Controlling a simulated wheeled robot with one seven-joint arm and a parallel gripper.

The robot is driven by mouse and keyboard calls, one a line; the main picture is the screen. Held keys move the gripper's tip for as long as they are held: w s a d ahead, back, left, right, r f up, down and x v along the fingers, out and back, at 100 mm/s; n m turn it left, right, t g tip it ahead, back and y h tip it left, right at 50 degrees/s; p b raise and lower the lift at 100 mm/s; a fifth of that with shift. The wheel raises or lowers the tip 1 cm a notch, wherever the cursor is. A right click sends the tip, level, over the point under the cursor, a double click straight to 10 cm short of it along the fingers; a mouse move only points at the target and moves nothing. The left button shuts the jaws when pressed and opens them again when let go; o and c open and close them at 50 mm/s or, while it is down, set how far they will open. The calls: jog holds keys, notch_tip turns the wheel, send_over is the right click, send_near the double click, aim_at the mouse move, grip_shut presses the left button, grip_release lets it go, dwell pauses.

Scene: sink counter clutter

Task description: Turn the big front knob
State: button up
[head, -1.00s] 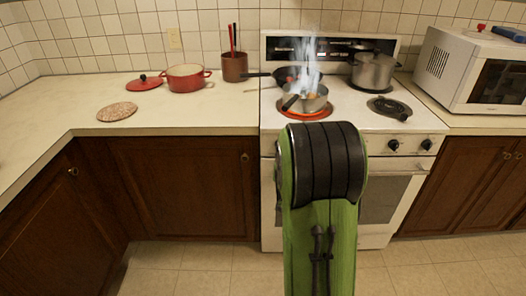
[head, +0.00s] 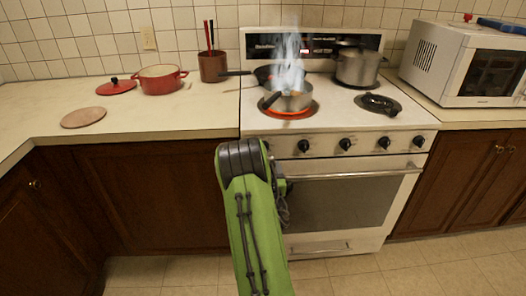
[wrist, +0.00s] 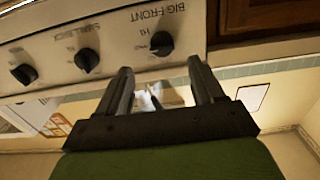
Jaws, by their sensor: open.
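The big front knob (wrist: 161,43) is black and round on the stove's white control panel, beside the printed words "BIG FRONT" in the wrist view. In the head view I take it to be the leftmost knob (head: 266,145), just above my arm. My gripper (wrist: 159,67) is open and empty. Its two dark fingers point at the panel, and the knob shows just beyond their tips, roughly midway between them. No contact is visible. In the head view my green arm hides most of the gripper.
More black knobs sit along the panel, the nearest one (wrist: 87,60) close beside. A steaming pan (head: 289,101) stands on the glowing front left burner (head: 305,112). The oven handle (head: 350,174) runs below the knobs. A wooden cabinet (head: 150,190) adjoins the stove.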

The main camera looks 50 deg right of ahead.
jog(key=p+x, duration=0.4)
jog(key=x, duration=0.5)
jog(key=shift+a+r+p, duration=0.15)
jog(key=shift+r+p, duration=0.25)
jog(key=shift+r, duration=0.05)
jog(key=c, duration=1)
jog(key=shift+w+n, duration=0.1)
jog(key=shift+n, duration=0.4)
jog(key=o, duration=1)
